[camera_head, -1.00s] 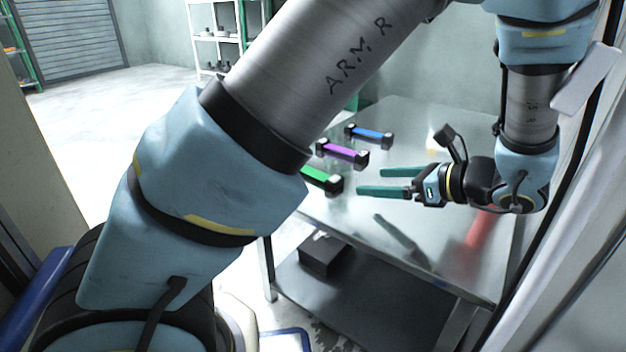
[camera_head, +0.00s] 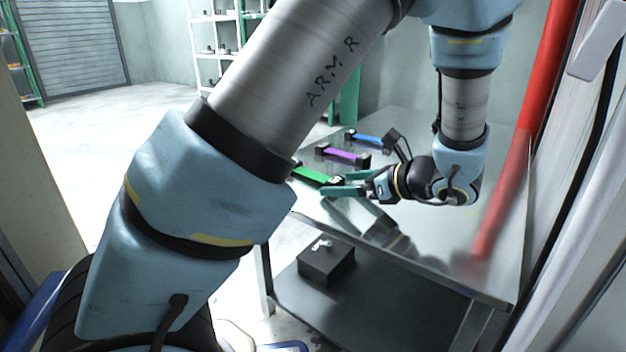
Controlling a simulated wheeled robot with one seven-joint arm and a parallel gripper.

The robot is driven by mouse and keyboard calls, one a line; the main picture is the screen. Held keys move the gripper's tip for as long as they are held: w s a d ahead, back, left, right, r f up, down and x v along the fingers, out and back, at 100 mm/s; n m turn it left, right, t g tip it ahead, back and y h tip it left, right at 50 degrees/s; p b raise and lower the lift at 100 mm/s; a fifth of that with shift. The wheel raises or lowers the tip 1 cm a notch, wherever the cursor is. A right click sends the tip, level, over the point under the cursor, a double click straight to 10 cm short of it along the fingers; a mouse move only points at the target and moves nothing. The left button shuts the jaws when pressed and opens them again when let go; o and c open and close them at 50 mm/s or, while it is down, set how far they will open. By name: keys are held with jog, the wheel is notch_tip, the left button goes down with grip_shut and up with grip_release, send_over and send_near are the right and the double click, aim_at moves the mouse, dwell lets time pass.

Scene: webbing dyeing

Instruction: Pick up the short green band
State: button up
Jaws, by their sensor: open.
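The short green band (camera_head: 312,174) lies on the metal table (camera_head: 440,252) near its left edge, with a dark end block at its right end. Its left end is partly hidden behind my arm. My gripper (camera_head: 335,184) is open, with its two teal fingers pointing left at the right end of the green band. The fingers overlap the dark end block in this view. I cannot tell whether they touch it or sit around it.
A purple band (camera_head: 343,154) and a blue band (camera_head: 368,138) with dark end blocks lie behind the green one. A dark box (camera_head: 326,262) stands on the lower shelf. A red pipe (camera_head: 541,75) rises at the right. The table's front right is clear.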

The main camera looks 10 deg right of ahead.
jog(key=shift+c, duration=0.3)
grip_shut()
dwell(0.3)
